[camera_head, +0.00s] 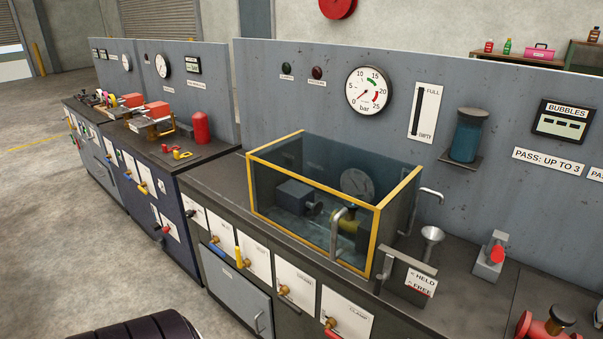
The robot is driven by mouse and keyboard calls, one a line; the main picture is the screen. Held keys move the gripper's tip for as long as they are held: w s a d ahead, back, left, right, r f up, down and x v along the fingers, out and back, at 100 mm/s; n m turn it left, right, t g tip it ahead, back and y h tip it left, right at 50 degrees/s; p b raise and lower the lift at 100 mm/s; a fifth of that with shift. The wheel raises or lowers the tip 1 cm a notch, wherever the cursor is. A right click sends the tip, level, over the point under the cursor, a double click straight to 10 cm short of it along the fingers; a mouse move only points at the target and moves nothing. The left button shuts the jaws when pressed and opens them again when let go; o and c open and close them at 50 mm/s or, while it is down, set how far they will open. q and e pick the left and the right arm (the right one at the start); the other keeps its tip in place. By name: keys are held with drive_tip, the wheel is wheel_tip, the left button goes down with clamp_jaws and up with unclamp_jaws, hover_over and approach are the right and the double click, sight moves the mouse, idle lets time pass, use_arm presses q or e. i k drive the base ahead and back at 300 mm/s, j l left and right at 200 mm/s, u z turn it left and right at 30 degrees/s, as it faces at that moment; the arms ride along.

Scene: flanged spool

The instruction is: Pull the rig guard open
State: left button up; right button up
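The rig guard (300,215) is a clear box with yellow edges on the grey bench, at the middle of the head view. It stands over a grey block (294,198), a brass-coloured fitting (347,222) and a small gauge (357,184), seen through its panes. A bent metal bar (337,232), which looks like a handle, is at its front face. The guard looks closed around these parts, though its far side is partly hidden. Neither of my grippers is in view.
A HELD/FREE sign (420,282) and a funnel (431,240) stand right of the guard. A red flanged part (530,327) is at the lower right. A panel (330,100) with a bar gauge (368,90) rises behind. Valves line the bench front; open floor (70,240) lies left.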

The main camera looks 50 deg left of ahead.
sight(334, 255)
drive_tip(key=u, duration=1.55)
